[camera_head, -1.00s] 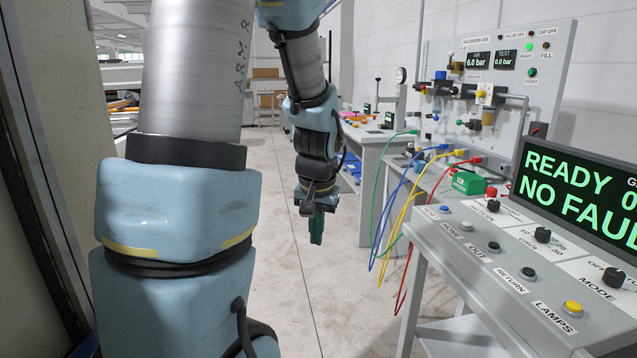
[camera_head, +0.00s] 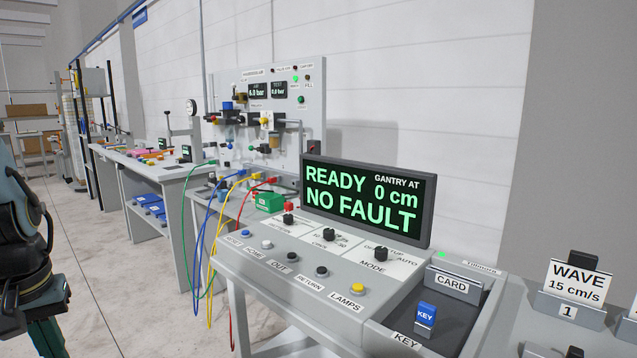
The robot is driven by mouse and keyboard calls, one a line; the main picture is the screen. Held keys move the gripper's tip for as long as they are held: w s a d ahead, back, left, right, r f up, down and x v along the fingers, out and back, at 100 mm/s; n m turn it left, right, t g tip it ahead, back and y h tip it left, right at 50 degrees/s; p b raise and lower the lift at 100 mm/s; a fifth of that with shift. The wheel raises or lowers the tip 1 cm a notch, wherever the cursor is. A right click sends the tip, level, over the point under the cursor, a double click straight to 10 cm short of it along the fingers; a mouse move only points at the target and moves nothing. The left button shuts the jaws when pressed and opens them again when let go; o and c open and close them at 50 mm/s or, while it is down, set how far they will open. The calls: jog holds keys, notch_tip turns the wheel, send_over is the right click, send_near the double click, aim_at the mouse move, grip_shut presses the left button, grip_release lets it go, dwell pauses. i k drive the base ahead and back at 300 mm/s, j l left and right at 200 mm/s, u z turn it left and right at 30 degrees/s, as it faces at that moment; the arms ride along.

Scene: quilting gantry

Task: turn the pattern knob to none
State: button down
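The control desk (camera_head: 250,262) stands in the middle of the head view, its sloped panel carrying three black knobs. The leftmost knob (camera_head: 288,219) has a small label that seems to read PATTERN; its pointer setting is too small to read. The middle knob (camera_head: 328,236) is by a numbered scale. The right knob (camera_head: 380,254) is labelled MODE, with OFF, SETUP and AUTO. The display (camera_head: 368,200) reads READY, GANTRY AT 0 cm, NO FAULT. My gripper (camera_head: 46,338) is at the lower left, far from the knobs, partly cut off; its finger opening cannot be made out.
Buttons labelled HOME, OUT, RETURN and LAMPS line the desk's front edge, with a yellow button (camera_head: 358,289) at LAMPS. A blue KEY block (camera_head: 426,313) sits in a tray at right. Coloured hoses (camera_head: 200,240) hang left of the desk. The floor (camera_head: 120,260) at left is open.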

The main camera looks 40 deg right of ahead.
aim_at(288, 218)
jog(key=z, duration=1.3)
